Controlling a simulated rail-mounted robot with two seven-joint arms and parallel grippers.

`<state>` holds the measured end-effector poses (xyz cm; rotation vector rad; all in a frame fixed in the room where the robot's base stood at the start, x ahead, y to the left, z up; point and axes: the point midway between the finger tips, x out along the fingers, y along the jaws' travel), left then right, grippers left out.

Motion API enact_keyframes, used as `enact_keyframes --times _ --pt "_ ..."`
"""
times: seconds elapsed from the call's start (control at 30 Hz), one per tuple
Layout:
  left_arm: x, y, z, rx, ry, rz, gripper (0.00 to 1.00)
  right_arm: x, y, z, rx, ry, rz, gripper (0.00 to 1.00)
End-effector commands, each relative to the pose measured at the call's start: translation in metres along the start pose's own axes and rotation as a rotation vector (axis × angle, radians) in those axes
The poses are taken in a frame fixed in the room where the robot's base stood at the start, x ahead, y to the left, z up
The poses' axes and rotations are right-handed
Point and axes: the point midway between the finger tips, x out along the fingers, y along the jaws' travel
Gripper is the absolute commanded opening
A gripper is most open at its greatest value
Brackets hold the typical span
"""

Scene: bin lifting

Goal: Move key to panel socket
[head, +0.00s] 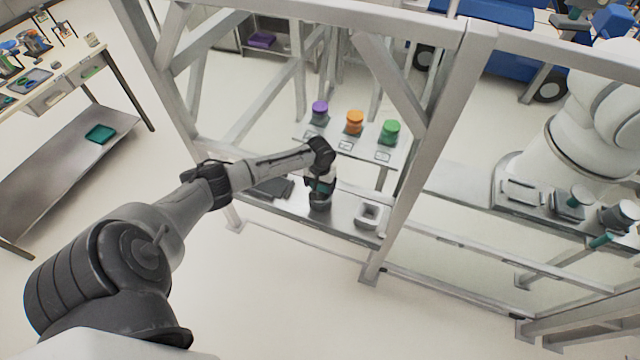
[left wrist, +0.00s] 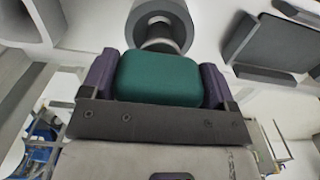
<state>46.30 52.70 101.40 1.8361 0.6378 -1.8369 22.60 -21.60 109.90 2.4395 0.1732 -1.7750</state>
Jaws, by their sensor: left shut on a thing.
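The key has a teal block handle (left wrist: 158,80) that sits between the two purple fingers of my left gripper (left wrist: 158,84). A round grey shaft shows just beyond the handle. A thick grey ring-shaped socket (left wrist: 146,27) lies beyond it, with the shaft in front of its opening. I cannot tell if the shaft's end is inside. In the head view my left gripper (head: 320,184) points down over a dark round socket (head: 320,203) on the lower grey shelf. My right gripper is not in view.
Purple (head: 320,107), orange (head: 355,118) and green (head: 390,127) knobs stand on the panel behind. A metal frame post (head: 440,130) rises to the right. A large white machine arm (head: 585,120) stands further right.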

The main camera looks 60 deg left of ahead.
Motion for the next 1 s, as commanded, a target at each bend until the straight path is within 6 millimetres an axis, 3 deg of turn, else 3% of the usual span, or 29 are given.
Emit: enact_keyframes --times 1.0 --pt "0.019 0.0 0.0 0.0 0.001 0.001 0.5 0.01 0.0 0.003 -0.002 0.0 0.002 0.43"
